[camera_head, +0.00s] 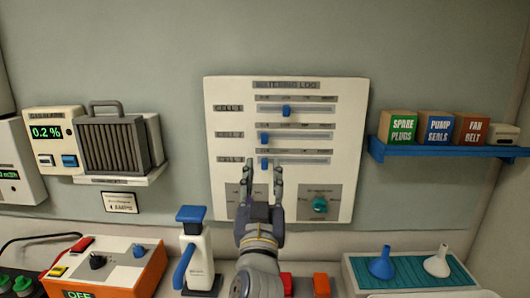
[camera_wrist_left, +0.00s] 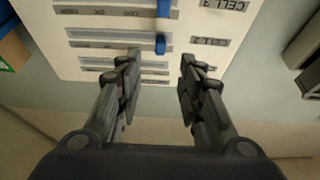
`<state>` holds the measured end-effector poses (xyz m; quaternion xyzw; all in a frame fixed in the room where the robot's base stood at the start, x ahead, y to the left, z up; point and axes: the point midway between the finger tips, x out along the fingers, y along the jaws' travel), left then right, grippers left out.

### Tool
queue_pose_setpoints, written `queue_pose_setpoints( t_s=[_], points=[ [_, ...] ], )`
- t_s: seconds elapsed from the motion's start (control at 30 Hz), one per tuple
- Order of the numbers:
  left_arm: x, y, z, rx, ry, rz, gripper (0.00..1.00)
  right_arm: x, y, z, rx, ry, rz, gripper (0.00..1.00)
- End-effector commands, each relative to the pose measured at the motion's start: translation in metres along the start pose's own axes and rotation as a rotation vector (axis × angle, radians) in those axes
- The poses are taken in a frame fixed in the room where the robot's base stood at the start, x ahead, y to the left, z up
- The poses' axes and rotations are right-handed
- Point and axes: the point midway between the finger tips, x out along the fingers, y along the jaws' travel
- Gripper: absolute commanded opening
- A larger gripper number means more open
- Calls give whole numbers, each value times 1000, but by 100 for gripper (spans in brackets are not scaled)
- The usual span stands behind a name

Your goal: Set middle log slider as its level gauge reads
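A white watering log panel (camera_head: 355,110) hangs on the wall with three horizontal sliders. The middle slider's blue knob (camera_head: 264,138) sits near the left end of its track, and it shows in the wrist view (camera_wrist_left: 160,43). The top knob (camera_head: 286,111) is further right; the bottom knob (camera_head: 264,163) is near the left end. My left gripper (camera_head: 263,170) is open and empty in front of the panel's lower part. In the wrist view its fingertips (camera_wrist_left: 160,57) stand either side of the middle knob's line, apart from it. No level gauge can be made out clearly. My right gripper is out of view.
A blue shelf (camera_head: 440,151) with labelled boxes is at right. Funnels stand on a tray (camera_head: 354,270) at lower right.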

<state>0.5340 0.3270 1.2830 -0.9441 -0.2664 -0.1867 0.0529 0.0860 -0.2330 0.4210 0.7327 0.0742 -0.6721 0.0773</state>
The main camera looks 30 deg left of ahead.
Motion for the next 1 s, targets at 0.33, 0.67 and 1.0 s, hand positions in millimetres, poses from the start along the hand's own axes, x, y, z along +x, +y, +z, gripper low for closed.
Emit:
queue_pose_setpoints(
  t_s=[0.33,0.67,1.0],
  points=[
    [40,0,-3,5,2,0,35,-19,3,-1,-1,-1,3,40],
    [95,0,0,2,0,0,35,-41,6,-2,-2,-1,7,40],
    [107,0,3,0,-1,0,35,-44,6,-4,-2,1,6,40]
  ],
)
